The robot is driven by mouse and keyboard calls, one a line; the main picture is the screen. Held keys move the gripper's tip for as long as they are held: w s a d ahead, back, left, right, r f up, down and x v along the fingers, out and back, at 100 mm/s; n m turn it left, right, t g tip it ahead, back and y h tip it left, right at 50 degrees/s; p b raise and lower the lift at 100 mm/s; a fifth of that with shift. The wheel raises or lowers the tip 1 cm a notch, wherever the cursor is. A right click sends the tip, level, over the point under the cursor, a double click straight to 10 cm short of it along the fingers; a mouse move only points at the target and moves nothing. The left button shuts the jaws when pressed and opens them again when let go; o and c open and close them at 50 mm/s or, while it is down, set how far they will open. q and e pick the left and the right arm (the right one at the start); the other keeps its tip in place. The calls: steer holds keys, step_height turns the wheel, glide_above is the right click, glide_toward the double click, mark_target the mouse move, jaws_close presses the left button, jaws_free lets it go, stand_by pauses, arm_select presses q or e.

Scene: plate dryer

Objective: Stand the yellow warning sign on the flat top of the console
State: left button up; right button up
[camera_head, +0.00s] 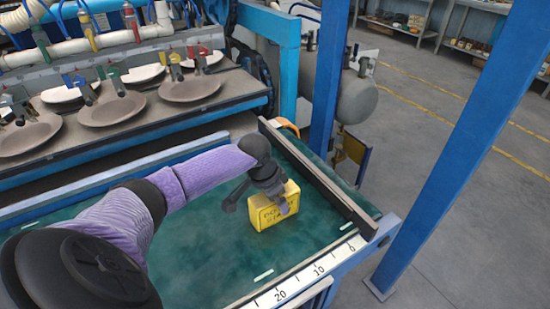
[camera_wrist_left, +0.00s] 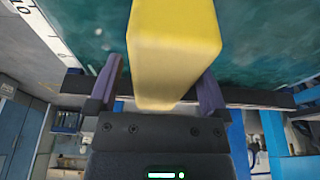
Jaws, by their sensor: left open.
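The yellow warning sign (camera_head: 272,208), a block with dark lettering on its front, stands on the green belt (camera_head: 200,262) near its right end. My left gripper (camera_head: 258,203) reaches over it from the left and behind. In the left wrist view the sign (camera_wrist_left: 173,45) fills the space between the two purple fingers of my left gripper (camera_wrist_left: 158,92). The jaws are open, one finger on each side of the sign. Whether either finger touches it I cannot tell. I cannot make out a console for certain. My right gripper is not in view.
A dark rail (camera_head: 318,178) bounds the belt on the right, and a numbered ruler edge (camera_head: 300,280) runs along the front. Blue posts (camera_head: 462,130) stand at the right. Several plates (camera_head: 112,110) lie on a rack behind. The belt's front middle is clear.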

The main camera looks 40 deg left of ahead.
arm_select(q)
steer(key=shift+x, duration=1.05)
steer(key=shift+r, duration=0.15)
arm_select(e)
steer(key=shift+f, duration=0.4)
arm_select(q)
steer(key=shift+f, duration=0.25)
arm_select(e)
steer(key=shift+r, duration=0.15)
